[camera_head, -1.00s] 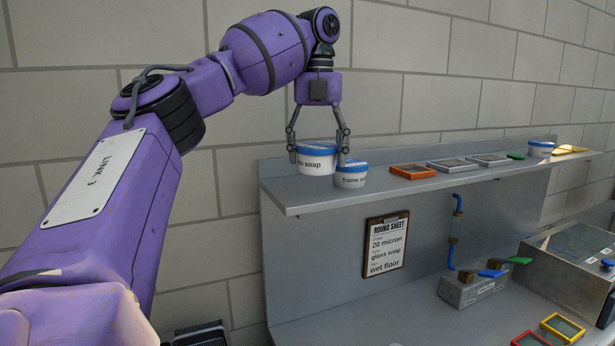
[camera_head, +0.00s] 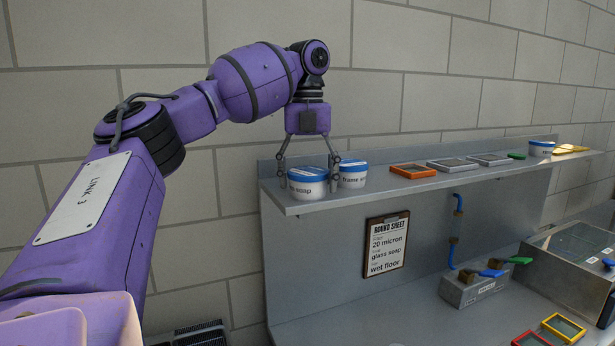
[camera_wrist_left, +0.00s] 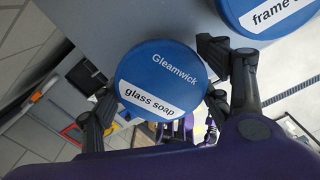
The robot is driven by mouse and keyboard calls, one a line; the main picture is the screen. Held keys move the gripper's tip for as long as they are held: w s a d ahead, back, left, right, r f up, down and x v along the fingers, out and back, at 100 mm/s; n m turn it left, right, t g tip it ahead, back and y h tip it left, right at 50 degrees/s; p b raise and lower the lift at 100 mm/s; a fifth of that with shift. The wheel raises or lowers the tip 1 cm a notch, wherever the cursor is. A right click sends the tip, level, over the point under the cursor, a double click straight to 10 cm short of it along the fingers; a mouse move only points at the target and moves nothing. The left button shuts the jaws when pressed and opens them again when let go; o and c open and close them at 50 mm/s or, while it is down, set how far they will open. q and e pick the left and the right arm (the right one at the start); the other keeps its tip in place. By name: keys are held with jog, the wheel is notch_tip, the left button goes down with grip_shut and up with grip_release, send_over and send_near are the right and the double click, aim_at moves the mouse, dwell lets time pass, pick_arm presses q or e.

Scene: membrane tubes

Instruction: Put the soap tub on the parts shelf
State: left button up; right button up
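The glass soap tub (camera_head: 308,186), white with a blue lid, is between the fingers of my left gripper (camera_head: 309,178), which is shut on it. The wrist view shows its lid (camera_wrist_left: 160,75) upright, with one finger on each side. The tub is at the left end of the grey parts shelf (camera_head: 400,187), at about board height; I cannot tell whether its base touches the board. The frame soap tub (camera_head: 353,176) stands on the shelf just right of my gripper, and its lid shows in the wrist view (camera_wrist_left: 265,15). My right gripper is not in view.
A clipboard (camera_head: 386,245) hangs below. A brick wall is behind. The shelf's left end and front edge are close to the held tub.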

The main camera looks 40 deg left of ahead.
aim_at(308, 171)
pick_arm(q)
jog(key=shift+o, duration=0.9)
jog(key=shift+r, duration=0.1)
jog(key=shift+r, duration=0.6)
notch_tip(308, 171, up, 11)
jog(key=shift+f, duration=0.1)
